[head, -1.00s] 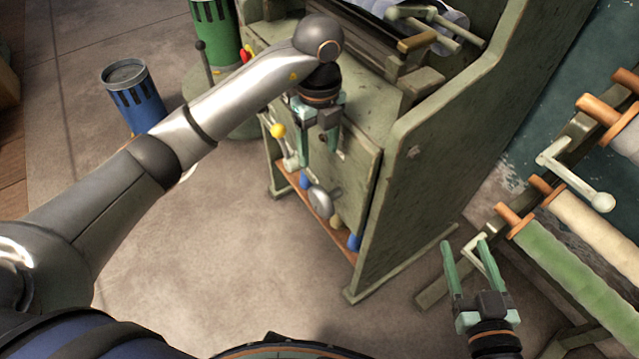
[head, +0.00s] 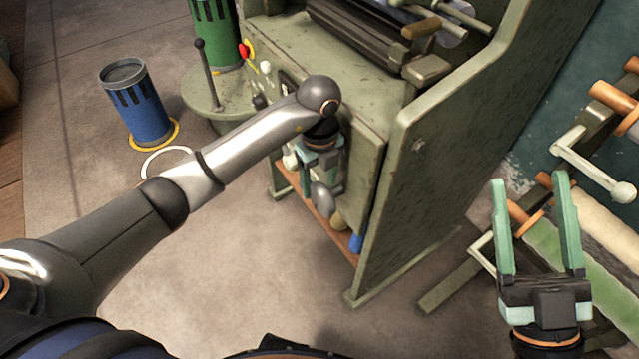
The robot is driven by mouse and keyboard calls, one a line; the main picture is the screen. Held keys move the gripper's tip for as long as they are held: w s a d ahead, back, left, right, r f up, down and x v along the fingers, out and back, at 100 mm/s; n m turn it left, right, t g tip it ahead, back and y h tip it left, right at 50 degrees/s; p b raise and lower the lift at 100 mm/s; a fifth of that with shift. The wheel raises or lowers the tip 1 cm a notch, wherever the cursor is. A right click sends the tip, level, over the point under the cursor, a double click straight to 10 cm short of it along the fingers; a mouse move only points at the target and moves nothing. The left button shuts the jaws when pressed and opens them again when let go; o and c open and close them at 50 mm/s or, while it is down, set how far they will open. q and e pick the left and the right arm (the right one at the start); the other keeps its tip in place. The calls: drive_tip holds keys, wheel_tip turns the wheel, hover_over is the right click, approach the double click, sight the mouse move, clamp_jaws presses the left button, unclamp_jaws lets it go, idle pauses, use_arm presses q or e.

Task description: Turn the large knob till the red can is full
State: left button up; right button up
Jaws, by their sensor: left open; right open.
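A grey round knob (head: 322,199), possibly the large knob, sits low on the front of the green cabinet (head: 380,125). My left gripper (head: 321,184) points down in front of the cabinet, at or just above this knob. It is open, but its fingers are partly hidden and I cannot tell whether they touch the knob. My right gripper (head: 537,225) is open and empty, fingers up, right of the cabinet. No red can is in view; a green can (head: 216,35) stands on a round plate (head: 200,98), and a blue slotted can (head: 137,105) stands on the floor.
A red button (head: 247,50) and a black lever (head: 206,75) are near the cabinet's left end. A rack with rollers (head: 590,230) and a crank (head: 600,172) stands behind my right gripper. The floor in front (head: 220,265) is clear.

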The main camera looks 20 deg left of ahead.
use_arm(q)
drive_tip(key=shift+f, duration=0.35)
clamp_jaws()
idle(0.4)
